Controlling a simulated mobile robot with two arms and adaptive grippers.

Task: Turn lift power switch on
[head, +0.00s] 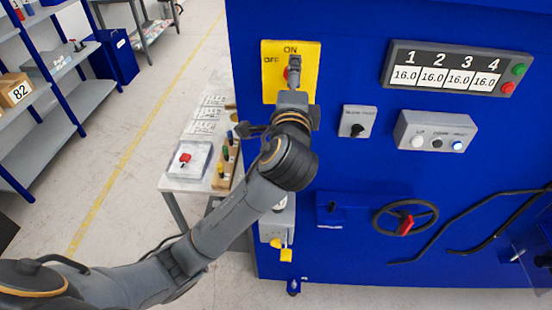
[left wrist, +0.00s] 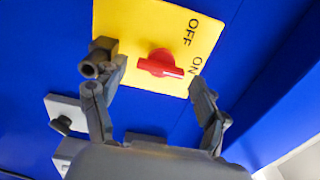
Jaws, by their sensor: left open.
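The lift power switch is a red rotary knob (left wrist: 160,64) on a yellow plate (head: 272,83) marked ON at the top and OFF at the left. In the left wrist view, the knob's bar points toward the ON label on the plate (left wrist: 125,20). In the head view my left gripper (head: 294,66) is in front of the plate and covers most of the knob (head: 286,73). In the left wrist view my left gripper (left wrist: 157,74) is open, its fingers apart on either side of the knob. Contact with the knob cannot be told. My right gripper is not in view.
The blue machine front carries a numbered display (head: 457,70), a small black switch (head: 357,121), a button box (head: 436,132) and a handwheel (head: 404,217) right of my arm. A small table (head: 180,184) stands left of the machine. Shelving is at the far left; floor between is clear.

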